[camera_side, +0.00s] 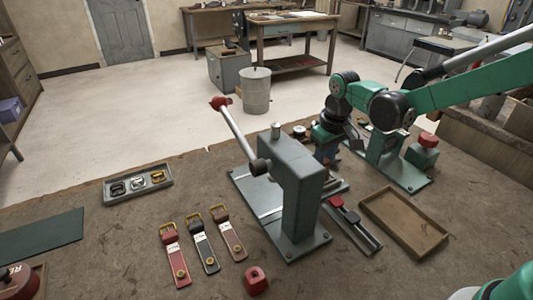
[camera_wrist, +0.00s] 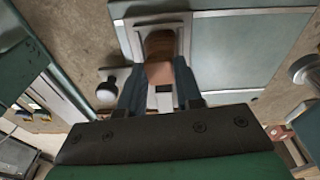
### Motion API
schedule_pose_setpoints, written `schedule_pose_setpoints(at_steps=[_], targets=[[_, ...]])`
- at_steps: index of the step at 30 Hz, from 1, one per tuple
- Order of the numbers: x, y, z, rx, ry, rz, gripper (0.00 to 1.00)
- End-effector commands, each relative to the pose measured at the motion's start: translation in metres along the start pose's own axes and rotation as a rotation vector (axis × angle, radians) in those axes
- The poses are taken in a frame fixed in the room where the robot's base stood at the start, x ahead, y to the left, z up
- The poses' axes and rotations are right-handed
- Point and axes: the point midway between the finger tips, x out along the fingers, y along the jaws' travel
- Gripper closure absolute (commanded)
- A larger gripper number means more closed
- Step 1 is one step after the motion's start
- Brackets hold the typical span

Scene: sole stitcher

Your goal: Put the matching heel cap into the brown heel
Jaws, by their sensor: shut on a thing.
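In the wrist view my gripper (camera_wrist: 158,82) is shut on a small brown piece (camera_wrist: 160,74), which looks like the heel cap. The darker brown heel (camera_wrist: 159,44) stands in a grey fixture (camera_wrist: 125,28) directly beyond the piece. The two overlap in this view, and I cannot tell whether they touch. In the side view my gripper (camera_side: 325,157) is low behind the grey-green press (camera_side: 300,190), which hides the heel and the held piece. A red cap (camera_side: 337,201) and a black cap (camera_side: 352,217) sit in a narrow dark rack (camera_side: 366,238).
The press has a long lever (camera_side: 238,132) with a red knob. An empty shallow wooden tray (camera_side: 390,228) lies right of the rack.

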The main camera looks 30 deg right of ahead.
Motion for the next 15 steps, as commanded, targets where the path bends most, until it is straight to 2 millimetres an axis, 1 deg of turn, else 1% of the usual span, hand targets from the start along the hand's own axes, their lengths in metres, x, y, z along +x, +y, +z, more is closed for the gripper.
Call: schedule_pose_setpoints(at_steps=[8,9,11,12,13,15], targets=[[0.0000,0.0000,0.0000,0.000,0.000,0.000,1.00],[-0.0001,0.0000,0.0000,0.000,0.000,0.000,0.68],[-0.0001,0.0000,0.0000,0.000,0.000,0.000,0.51],[-0.0001,0.0000,0.0000,0.000,0.000,0.000,0.39],[-0.0001,0.0000,0.0000,0.000,0.000,0.000,0.34],[-0.0001,0.0000,0.0001,0.000,0.000,0.000,0.34]])
